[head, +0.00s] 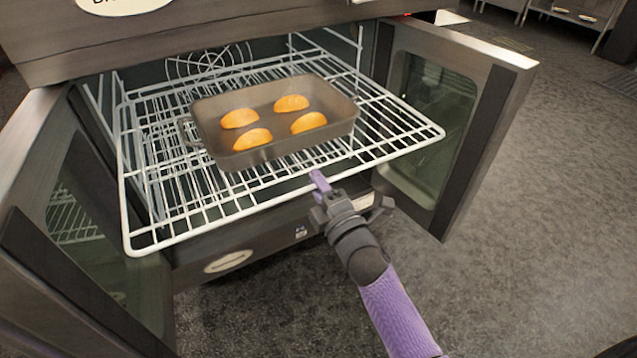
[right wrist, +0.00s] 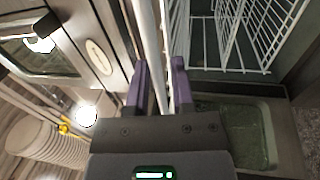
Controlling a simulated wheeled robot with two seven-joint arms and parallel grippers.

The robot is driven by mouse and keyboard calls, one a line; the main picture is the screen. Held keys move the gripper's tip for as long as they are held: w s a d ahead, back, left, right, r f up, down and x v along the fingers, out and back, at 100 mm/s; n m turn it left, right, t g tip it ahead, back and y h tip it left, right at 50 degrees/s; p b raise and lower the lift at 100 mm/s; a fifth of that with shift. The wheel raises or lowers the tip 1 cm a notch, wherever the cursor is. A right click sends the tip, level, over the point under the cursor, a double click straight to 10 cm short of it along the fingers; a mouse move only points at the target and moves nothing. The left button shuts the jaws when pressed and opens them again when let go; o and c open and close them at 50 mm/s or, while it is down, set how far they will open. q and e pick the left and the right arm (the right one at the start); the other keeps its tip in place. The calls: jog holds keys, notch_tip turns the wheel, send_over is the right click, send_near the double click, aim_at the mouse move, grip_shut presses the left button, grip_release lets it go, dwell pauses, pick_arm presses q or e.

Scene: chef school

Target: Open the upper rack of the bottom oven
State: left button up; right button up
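The white wire upper rack (head: 128,215) juts out of the bottom oven in the head view, its front bar well forward of the oven front. A dark baking pan (head: 205,142) with several orange pieces of food rests on it. My right gripper (head: 318,183) is at the rack's front bar, right of its middle. In the right wrist view a white bar (right wrist: 149,45) runs between the two purple fingers of this gripper (right wrist: 160,85). The fingers stand apart, with a gap showing beside the bar. My left gripper is not in view.
The left oven door (head: 40,130) and right oven door (head: 490,130) both stand open on either side of the rack. The upper oven (head: 220,25) is above. Grey floor (head: 560,240) is clear to the right.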

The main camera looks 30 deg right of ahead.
jog(key=shift+o, duration=0.7)
pick_arm(q)
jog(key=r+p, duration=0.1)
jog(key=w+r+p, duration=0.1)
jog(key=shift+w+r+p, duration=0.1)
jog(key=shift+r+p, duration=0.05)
jog(key=shift+p, duration=0.2)
pick_arm(e)
jog(key=s+f, duration=0.1)
jog(key=s, duration=0.8)
jog(key=shift+s+d+f, duration=0.15)
jog(key=shift+s+f, duration=0.2)
jog(key=shift+f, duration=0.05)
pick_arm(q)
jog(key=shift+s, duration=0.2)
